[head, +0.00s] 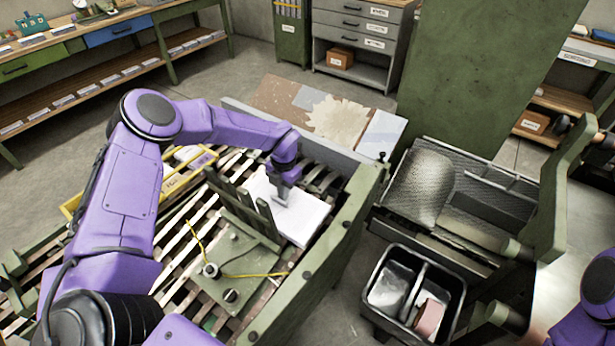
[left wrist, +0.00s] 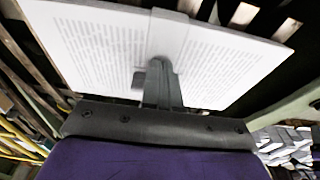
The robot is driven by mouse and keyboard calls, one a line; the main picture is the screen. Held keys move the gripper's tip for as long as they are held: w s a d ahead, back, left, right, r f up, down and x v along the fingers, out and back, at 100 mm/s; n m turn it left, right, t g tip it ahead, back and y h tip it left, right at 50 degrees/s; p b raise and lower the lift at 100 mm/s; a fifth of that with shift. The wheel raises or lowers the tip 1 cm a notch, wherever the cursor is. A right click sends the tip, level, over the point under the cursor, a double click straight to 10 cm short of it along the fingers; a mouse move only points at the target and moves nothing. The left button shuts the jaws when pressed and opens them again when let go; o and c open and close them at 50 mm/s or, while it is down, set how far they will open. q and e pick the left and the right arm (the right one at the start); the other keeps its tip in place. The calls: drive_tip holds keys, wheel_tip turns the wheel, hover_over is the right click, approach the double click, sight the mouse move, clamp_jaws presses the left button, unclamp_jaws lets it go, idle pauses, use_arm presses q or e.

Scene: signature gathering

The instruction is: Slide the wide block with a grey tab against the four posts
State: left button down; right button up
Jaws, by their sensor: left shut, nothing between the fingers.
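The wide block (head: 307,222) looks like a thick white stack of sheets and lies on the slatted bed. In the left wrist view the block (left wrist: 95,42) shows printed text and a grey tab (left wrist: 168,30) across its middle edge. Green posts (head: 243,199) stand in a row along the block's left side in the head view; I cannot tell whether they touch it. My left gripper (head: 281,199) is shut and empty, pointing down at the block's top by the tab. Its fingers (left wrist: 159,75) overlap the tab in the wrist view; contact is unclear. My right gripper is out of view.
A green plate with knobs and a yellow cord (head: 234,268) lies in front of the posts. A green side rail (head: 325,254) bounds the bed at right. A black bin (head: 452,285) and a mesh tray (head: 477,203) stand farther right.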

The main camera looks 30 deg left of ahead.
sight(278, 199)
use_arm(q)
drive_tip(key=shift+s+a+f+p, duration=0.1)
drive_tip(key=shift+s+f+p, duration=0.2)
drive_tip(key=shift+s, duration=0.4)
drive_tip(key=shift+s+a+f+p, duration=0.1)
drive_tip(key=shift+s+f+p, duration=0.15)
drive_tip(key=shift+s, duration=0.45)
drive_tip(key=shift+w+b, duration=0.2)
drive_tip(key=shift+b, duration=0.15)
drive_tip(key=shift+w+r+b, duration=0.1)
drive_tip(key=shift+w+b, duration=0.25)
drive_tip(key=shift+b, duration=0.05)
drive_tip(key=shift+w+d+r, duration=0.1)
drive_tip(key=shift+w+r, duration=0.1)
drive_tip(key=shift+w, duration=0.05)
drive_tip(key=shift+r, duration=0.15)
drive_tip(key=shift+w+r+p, duration=0.1)
drive_tip(key=shift+r+p, duration=0.2)
drive_tip(key=shift+p, duration=0.2)
drive_tip(key=r+p, duration=0.1)
drive_tip(key=r, duration=0.1)
drive_tip(key=r+p, duration=0.4)
drive_tip(key=shift+s+r, duration=0.1)
drive_tip(key=shift+s, duration=0.3)
